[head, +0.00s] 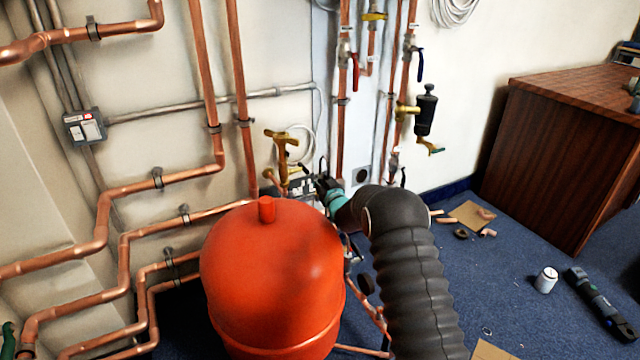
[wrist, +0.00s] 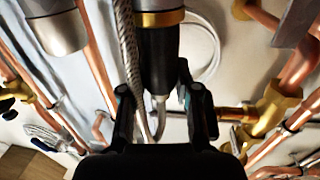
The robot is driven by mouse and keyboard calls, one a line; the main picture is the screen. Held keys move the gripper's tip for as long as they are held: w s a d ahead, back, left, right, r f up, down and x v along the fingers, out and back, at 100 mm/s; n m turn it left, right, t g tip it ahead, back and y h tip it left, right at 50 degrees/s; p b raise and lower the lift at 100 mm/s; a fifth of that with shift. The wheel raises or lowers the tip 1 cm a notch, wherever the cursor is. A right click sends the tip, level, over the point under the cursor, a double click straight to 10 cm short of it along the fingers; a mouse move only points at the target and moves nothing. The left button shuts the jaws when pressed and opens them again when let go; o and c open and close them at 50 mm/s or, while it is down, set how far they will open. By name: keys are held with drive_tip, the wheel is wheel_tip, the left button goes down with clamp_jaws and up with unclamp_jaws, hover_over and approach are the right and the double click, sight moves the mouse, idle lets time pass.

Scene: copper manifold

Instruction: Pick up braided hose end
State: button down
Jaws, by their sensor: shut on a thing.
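My gripper (head: 326,184) is at the pipework behind the red tank, near the brass valve (head: 283,146). In the wrist view its two dark fingers (wrist: 160,108) stand on either side of a braided grey hose (wrist: 128,45), which runs down from the top edge and curves in between them. The gripper is shut on the braided hose end, though the exact contact is hard to make out. A black cylinder with a brass collar (wrist: 160,60) shows in the same gap. In the head view the held end is small and partly hidden by my gripper.
The red tank (head: 270,270) stands close left of my arm. Copper pipes (head: 240,90) and several valves crowd the wall. A wooden cabinet (head: 545,150) stands at right.

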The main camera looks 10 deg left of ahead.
drive_tip(key=shift+r, duration=0.65)
drive_tip(key=r, duration=0.1)
drive_tip(key=d+r, duration=0.1)
drive_tip(key=r, duration=0.1)
drive_tip(key=shift+r, duration=0.25)
drive_tip(key=d+r, duration=0.6)
drive_tip(key=d, duration=0.4)
drive_tip(key=shift+w+d, duration=0.3)
drive_tip(key=shift+w, duration=0.05)
drive_tip(key=shift+r, duration=0.2)
wheel_tip(320, 180, up, 4)
drive_tip(key=shift+r+p, duration=0.15)
drive_tip(key=shift+p, duration=0.95)
